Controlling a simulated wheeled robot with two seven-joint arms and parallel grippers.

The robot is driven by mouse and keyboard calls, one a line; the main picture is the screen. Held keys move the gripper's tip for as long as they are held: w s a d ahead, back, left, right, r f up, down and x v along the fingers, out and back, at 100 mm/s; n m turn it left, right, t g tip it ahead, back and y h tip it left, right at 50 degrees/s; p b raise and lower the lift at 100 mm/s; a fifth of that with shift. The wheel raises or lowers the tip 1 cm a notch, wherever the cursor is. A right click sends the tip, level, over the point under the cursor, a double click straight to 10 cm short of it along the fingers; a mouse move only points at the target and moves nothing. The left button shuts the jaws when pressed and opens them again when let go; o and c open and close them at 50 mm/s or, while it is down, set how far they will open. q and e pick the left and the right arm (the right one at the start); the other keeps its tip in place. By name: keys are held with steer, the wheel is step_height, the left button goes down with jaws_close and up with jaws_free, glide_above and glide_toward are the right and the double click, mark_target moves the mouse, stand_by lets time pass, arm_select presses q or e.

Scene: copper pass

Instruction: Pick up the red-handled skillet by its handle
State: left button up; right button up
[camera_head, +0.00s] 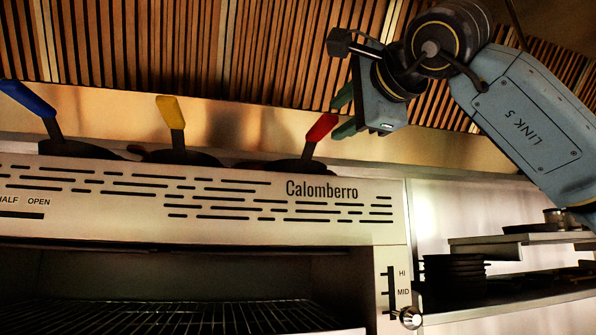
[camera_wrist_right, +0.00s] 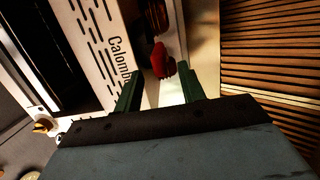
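The skillet with the red handle (camera_head: 321,127) sits on top of the Calomberro oven, its handle pointing up and to the right. Its dark pan (camera_head: 288,166) is partly hidden by the oven's top edge. My right gripper (camera_head: 343,113) is just right of and above the red handle in the head view. In the right wrist view the red handle (camera_wrist_right: 162,60) lies ahead, between the lines of the two green fingers (camera_wrist_right: 158,88). The fingers are apart with a gap between them, and nothing is visibly held. My left gripper is not in view.
A yellow-handled skillet (camera_head: 171,112) and a blue-handled skillet (camera_head: 27,98) stand to the left on the oven (camera_head: 250,225). A slatted wall (camera_head: 200,50) is behind and above. Shelves with stacked dark pans (camera_head: 454,272) are at lower right.

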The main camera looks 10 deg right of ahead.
mark_target(321, 129)
steer(key=p+x, duration=0.2)
steer(key=x, duration=0.5)
steer(key=shift+w+a, duration=0.1)
steer(key=shift+a, duration=0.05)
jaws_close()
stand_by(1.2)
steer(key=shift+r, duration=0.15)
